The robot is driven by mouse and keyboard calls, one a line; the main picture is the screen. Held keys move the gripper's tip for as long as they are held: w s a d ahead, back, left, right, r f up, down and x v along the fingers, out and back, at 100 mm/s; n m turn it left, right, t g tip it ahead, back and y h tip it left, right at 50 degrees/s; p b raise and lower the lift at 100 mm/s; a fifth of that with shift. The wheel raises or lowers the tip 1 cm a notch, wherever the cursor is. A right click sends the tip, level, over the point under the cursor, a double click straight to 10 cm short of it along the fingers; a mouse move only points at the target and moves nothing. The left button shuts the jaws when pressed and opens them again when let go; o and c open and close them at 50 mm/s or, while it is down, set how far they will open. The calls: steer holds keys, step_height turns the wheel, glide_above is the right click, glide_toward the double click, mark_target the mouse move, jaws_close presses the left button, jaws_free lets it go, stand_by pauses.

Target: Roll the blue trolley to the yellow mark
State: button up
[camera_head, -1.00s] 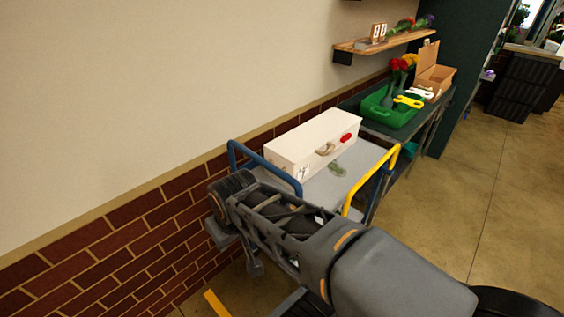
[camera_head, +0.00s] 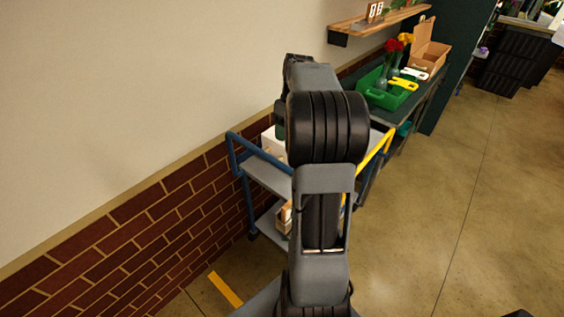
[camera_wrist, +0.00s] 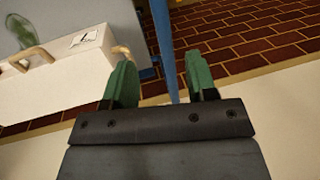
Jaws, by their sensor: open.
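The blue trolley (camera_head: 262,176) stands against the wall, with a blue handle (camera_head: 237,152) at its near-left end and a yellow handle (camera_head: 380,152) at its right. My arm hides much of its middle. A yellow mark (camera_head: 225,289) lies on the floor near the wall, in front of the trolley's blue-handled end. My gripper (camera_wrist: 161,77) is open with green fingers in the wrist view. A blue bar of the trolley (camera_wrist: 164,52) shows in the gap between the fingers; its depth relative to the fingertips is unclear. The gripper is hidden in the head view.
A white case (camera_wrist: 68,75) rests on the trolley's top; a box (camera_head: 284,217) is on the lower shelf. Beyond stands a dark table with a green tray (camera_head: 384,93) and cardboard box (camera_head: 429,50). A wooden shelf (camera_head: 372,22) is on the wall.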

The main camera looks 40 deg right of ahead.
mark_target(282, 164)
steer(key=f, duration=0.4)
steer(key=a+f, duration=0.1)
steer(key=f, duration=0.2)
steer(key=a+f, duration=0.1)
steer(key=f, duration=0.3)
steer(key=shift+s+a+f+p, duration=0.2)
steer(key=shift+s+f+p, duration=0.05)
steer(key=shift+f+p, duration=0.1)
jaws_close()
